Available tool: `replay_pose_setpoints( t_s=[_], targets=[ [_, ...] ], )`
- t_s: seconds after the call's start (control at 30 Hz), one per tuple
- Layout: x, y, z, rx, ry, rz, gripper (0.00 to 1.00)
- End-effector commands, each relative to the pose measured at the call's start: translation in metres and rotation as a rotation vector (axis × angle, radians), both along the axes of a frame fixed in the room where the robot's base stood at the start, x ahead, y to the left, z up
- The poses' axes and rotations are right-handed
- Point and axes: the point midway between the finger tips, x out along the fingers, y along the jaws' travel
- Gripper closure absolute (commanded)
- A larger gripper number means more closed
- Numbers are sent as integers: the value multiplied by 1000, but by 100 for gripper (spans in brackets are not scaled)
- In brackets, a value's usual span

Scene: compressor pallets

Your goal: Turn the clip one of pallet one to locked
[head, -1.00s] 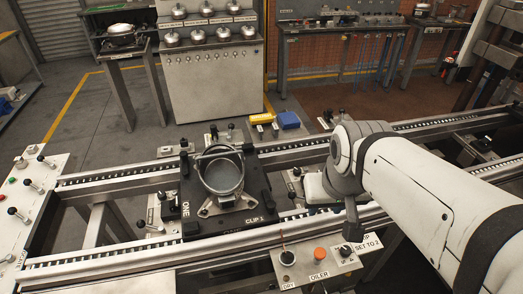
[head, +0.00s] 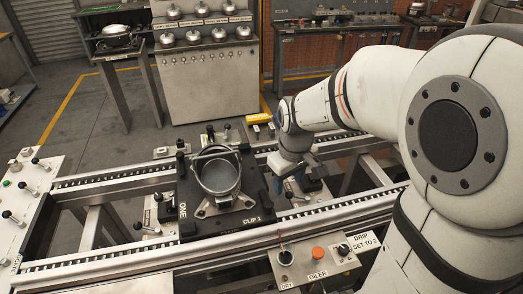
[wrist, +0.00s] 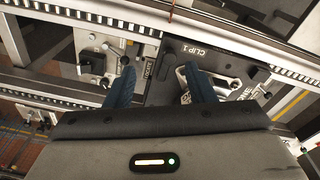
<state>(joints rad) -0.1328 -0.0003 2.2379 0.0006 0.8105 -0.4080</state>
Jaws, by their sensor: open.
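Pallet one (head: 188,213) is a dark plate marked ONE on the near conveyor, carrying a round grey metal housing (head: 218,178). Its CLIP 1 label (head: 258,219) is at the near right edge, and the label also shows in the wrist view (wrist: 201,50). Beside that label in the wrist view is pale metal hardware (wrist: 222,83), partly behind a finger; I cannot tell which part is the clip or how it is turned. My gripper (head: 300,184) is just right of the pallet. In the wrist view its blue fingers (wrist: 160,88) are apart with nothing between them.
Conveyor rails (head: 110,180) run left and right of the pallet. An oiler box with an orange button (head: 318,253) stands in front. A left panel (head: 28,200) carries several levers. A yellow box (head: 258,118) lies behind the rail. Small black-knobbed controls (wrist: 98,62) show in the wrist view.

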Motion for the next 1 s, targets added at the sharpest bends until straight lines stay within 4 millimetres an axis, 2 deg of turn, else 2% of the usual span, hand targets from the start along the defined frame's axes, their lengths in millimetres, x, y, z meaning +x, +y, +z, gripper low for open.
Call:
replay_pose_setpoints(
  t_s=[0.03,0.1,0.33,0.57,0.8,1.0],
  targets=[
    [10,8,-14,-6,23,49,51],
    [22,17,-28,-13,43,113,51],
    [46,37,-63,-24,83,254,51],
    [51,42,-82,-27,93,288,51],
    [50,42,-120,-27,95,287,51],
    [50,42,-143,-26,92,286,51]
  ],
)
